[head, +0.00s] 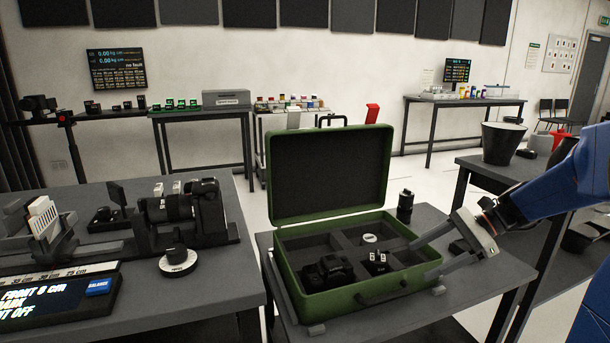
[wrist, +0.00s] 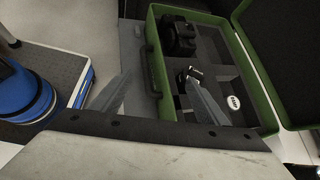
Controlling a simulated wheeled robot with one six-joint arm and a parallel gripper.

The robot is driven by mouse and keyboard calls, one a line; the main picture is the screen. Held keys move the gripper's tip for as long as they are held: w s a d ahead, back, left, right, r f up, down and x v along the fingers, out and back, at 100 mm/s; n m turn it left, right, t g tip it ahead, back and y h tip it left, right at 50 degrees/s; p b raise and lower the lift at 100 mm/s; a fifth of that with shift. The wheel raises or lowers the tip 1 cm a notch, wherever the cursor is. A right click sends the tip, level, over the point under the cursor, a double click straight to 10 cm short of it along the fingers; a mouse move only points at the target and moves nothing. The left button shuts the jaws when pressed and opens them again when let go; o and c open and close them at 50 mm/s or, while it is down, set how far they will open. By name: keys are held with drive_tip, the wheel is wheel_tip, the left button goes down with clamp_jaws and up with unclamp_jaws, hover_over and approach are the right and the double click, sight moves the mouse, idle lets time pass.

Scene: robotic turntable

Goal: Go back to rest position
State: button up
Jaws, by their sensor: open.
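My gripper (head: 421,260) is at the right side of the open green case (head: 310,303), with its two fingers apart. One finger shows over the case's inside and the other near its front right corner. In the wrist view my gripper (wrist: 159,76) has nothing between its fingertips, though the case's wall (wrist: 153,42) shows beyond them. I cannot tell whether a finger touches the case. Inside the case are a black camera (head: 328,272), a small black part with pale spots (head: 377,262) and a white-topped round piece (head: 370,239).
The case stands on a small grey table (head: 480,290), its lid (head: 330,175) raised at the back. A black lens-like cylinder (head: 405,205) stands behind it. A workbench with a large camera (head: 205,212) is at left. A dark bucket (head: 502,143) stands on a right table.

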drive_tip(key=s+a+f+n+t+h, duration=0.1)
drive_tip(key=s+n+h, duration=0.4)
drive_tip(key=s+n, duration=0.3)
drive_tip(key=s+a+f+n+t+h, duration=0.1)
drive_tip(key=s+n+h, duration=0.4)
drive_tip(key=s, duration=1)
drive_tip(key=shift+s+a+f+n+t+h, duration=0.4)
drive_tip(key=shift+n+t, duration=0.4)
drive_tip(key=shift+n, duration=1)
drive_tip(key=shift+w+d, duration=0.15)
